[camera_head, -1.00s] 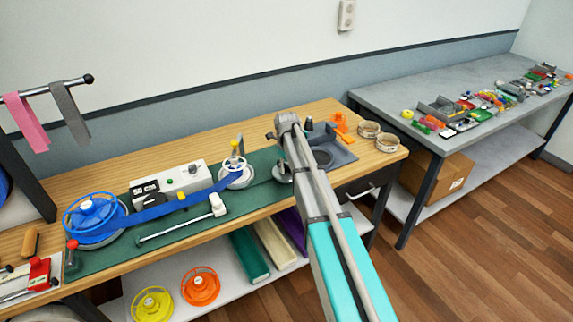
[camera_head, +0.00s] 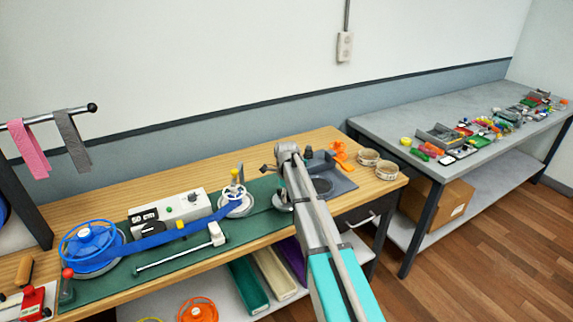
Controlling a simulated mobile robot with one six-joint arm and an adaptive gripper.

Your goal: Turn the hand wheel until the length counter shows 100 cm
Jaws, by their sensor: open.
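The hand wheel, a pale disc with a yellow-topped knob (camera_head: 236,203), sits at the right part of the green mat on the wooden bench. The length counter (camera_head: 144,215) is a dark display on the left of a white box. It seems to read in the sixties or fifties of cm, too small to be sure. A blue strap (camera_head: 165,234) runs from the blue spoked reel (camera_head: 91,245) at the left to the wheel. My gripper (camera_head: 267,168) shows small and dark at the arm's end, open, up and right of the wheel and apart from it. Its fingertips are hard to make out.
A white-handled lever bar (camera_head: 180,249) lies in front of the strap. A grey holder (camera_head: 325,180), orange parts (camera_head: 341,153) and tape rolls (camera_head: 368,157) are at the bench's right end. A grey table (camera_head: 430,130) with scattered parts stands beyond.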

